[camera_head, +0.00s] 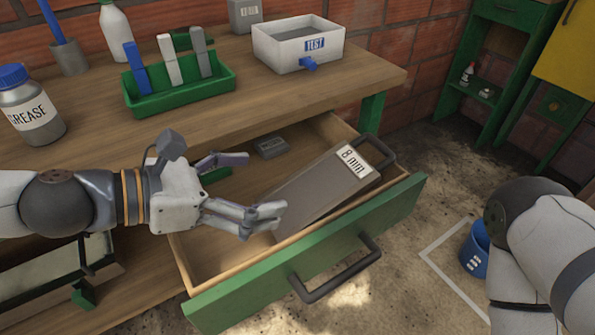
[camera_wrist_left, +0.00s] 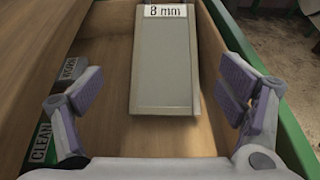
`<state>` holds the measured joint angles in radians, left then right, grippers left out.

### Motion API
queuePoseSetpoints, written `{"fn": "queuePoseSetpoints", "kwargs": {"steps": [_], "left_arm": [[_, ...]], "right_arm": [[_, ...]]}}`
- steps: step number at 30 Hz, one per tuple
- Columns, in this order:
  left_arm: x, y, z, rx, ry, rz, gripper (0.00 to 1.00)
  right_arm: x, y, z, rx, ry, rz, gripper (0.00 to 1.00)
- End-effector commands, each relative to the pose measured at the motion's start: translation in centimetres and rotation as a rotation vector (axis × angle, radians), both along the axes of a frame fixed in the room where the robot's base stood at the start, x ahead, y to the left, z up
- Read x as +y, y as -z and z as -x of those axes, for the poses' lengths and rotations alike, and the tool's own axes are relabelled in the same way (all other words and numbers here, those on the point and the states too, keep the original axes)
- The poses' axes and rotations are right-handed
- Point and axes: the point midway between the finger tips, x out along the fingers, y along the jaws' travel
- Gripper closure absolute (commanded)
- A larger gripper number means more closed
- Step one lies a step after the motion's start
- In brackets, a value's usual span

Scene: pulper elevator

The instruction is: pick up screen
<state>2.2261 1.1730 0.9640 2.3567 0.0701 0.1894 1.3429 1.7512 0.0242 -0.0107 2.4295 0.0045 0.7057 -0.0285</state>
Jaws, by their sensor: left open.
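The screen (camera_head: 322,190) is a flat grey-brown panel with a white "8 mm" label and a dark handle at its far end. It lies tilted in the open drawer, its handle end up near the drawer's back right. It also shows in the left wrist view (camera_wrist_left: 166,68), straight ahead between the fingers. My left gripper (camera_head: 258,187) is open and empty above the drawer, at the near end of the screen; it also shows in the left wrist view (camera_wrist_left: 162,100). The fingers appear apart from the screen. My right arm shows at the right edge; its gripper is out of frame.
The open drawer (camera_head: 300,262) has a green front with a dark handle. A small grey block (camera_head: 270,147) lies inside it. On the bench (camera_head: 215,90) stand a grease jar (camera_head: 30,105), a green rack (camera_head: 180,92) and a white test tub (camera_head: 297,45). A blue bucket (camera_head: 474,252) is on the floor.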

Motion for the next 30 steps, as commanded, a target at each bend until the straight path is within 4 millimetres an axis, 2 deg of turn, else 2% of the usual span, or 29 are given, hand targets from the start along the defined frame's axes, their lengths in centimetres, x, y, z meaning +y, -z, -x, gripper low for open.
{"fn": "queuePoseSetpoints", "kwargs": {"steps": [3,6,9,14,21,24,30], "left_arm": [[-0.7,1.2,0.5,0.027,0.027,0.0,0.12],[-2.3,2.4,-0.3,0.033,0.034,-0.001,0.12],[-4.2,3.1,-1.4,0.031,0.034,-0.001,0.12],[-5.8,3.7,-2.6,0.027,0.03,-0.002,0.12],[-9.0,5.9,-4.6,0.026,0.031,-0.002,0.12],[-9.6,6.1,-5.0,0.024,0.029,-0.002,0.12],[-9.6,6.1,-5.1,0.023,0.028,-0.001,0.12]], "right_arm": [[0.4,-0.2,1.4,0.041,0.036,0.0,0.0],[0.4,0.6,2.1,0.063,0.039,0.002,0.0],[0.4,1.0,2.4,0.073,0.037,0.001,0.0],[0.4,1.2,2.5,0.077,0.036,0.002,0.0],[0.4,1.7,2.8,0.087,0.034,0.001,0.0],[0.4,1.7,2.8,0.087,0.034,0.001,0.0],[0.4,1.7,2.8,0.086,0.034,0.001,0.0]]}}
